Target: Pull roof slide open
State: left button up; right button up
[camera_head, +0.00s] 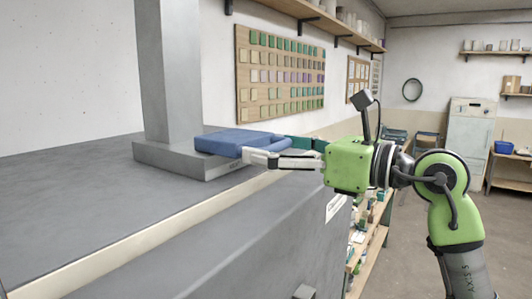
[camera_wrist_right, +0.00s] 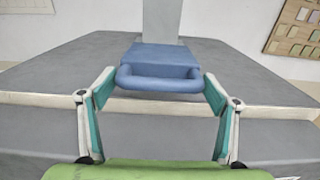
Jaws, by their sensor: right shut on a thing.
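The roof slide is a blue plate (camera_head: 225,140) with a looped handle at its front. It sits at the foot of a grey upright duct (camera_head: 168,70) on the grey roof. In the right wrist view the slide (camera_wrist_right: 160,58) lies straight ahead, its handle (camera_wrist_right: 158,84) towards me. My right gripper (camera_head: 258,155) reaches in from the right. Its fingers, also in the wrist view (camera_wrist_right: 159,80), press on both ends of the handle. My left gripper is not in view.
The grey roof top (camera_head: 70,190) is wide and mostly bare, with a pale strip (camera_head: 130,240) along its front edge. A board of coloured tiles (camera_head: 280,75) hangs on the wall behind. Shelves with small items stand below my right arm. Open floor lies at the right.

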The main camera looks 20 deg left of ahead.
jog(key=shift+s+a, duration=0.1)
jog(key=shift+a, duration=0.1)
jog(key=o, duration=1.3)
jog(key=v, duration=1.2)
jog(key=shift+r, duration=0.1)
